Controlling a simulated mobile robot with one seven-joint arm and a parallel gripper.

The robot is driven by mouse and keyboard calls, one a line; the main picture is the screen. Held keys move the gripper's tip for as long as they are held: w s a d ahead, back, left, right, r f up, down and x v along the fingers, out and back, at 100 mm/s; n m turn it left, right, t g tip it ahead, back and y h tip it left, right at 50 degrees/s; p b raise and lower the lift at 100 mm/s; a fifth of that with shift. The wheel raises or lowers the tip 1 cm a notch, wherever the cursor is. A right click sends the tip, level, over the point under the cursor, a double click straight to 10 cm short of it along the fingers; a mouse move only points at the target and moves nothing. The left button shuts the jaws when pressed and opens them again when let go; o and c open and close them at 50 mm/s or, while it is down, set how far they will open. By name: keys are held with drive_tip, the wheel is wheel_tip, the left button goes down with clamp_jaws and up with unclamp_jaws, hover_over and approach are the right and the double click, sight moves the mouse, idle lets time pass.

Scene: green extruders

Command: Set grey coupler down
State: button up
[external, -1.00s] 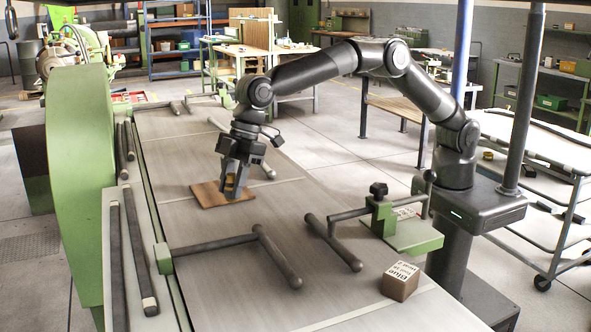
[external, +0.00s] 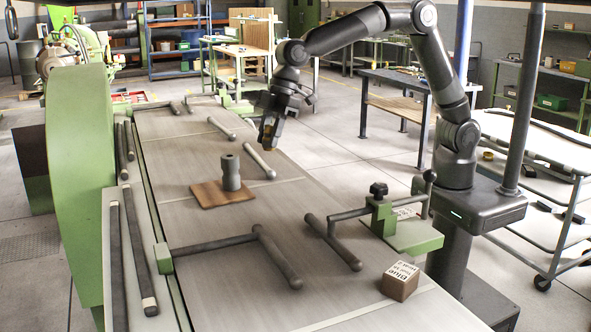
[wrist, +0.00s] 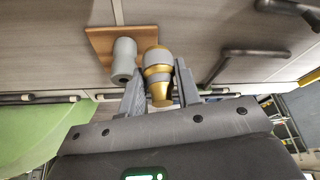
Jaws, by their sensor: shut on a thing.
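My gripper (external: 268,138) is in the air to the right of the board, apart from the coupler. In the wrist view my gripper (wrist: 160,90) is shut on a gold and grey fitting (wrist: 158,76), which sits between the two fingers. In the external view only a small yellowish part of this fitting shows at the fingertips.
Dark bars on the table include a T-shaped one (external: 275,252) and another (external: 333,243) at the front. A green clamp stand (external: 384,218) and a labelled box (external: 400,281) stand at the right. Bare table surrounds the board.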

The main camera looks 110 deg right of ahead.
drive_tip(key=s+d+f+m, duration=0.1)
drive_tip(key=s, duration=0.7)
drive_tip(key=w+a+f, duration=0.1)
drive_tip(key=a+f, duration=0.1)
drive_tip(key=a, duration=0.1)
drive_tip(key=w+a+f, duration=0.1)
drive_tip(key=a+f, duration=0.1)
drive_tip(key=a, duration=0.1)
drive_tip(key=w+a+f, duration=0.2)
drive_tip(key=a, duration=0.2)
drive_tip(key=shift+f, duration=2.4)
drive_tip(key=o, duration=1.1)
drive_tip(key=shift+f, duration=0.15)
drive_tip(key=shift+c, duration=0.2)
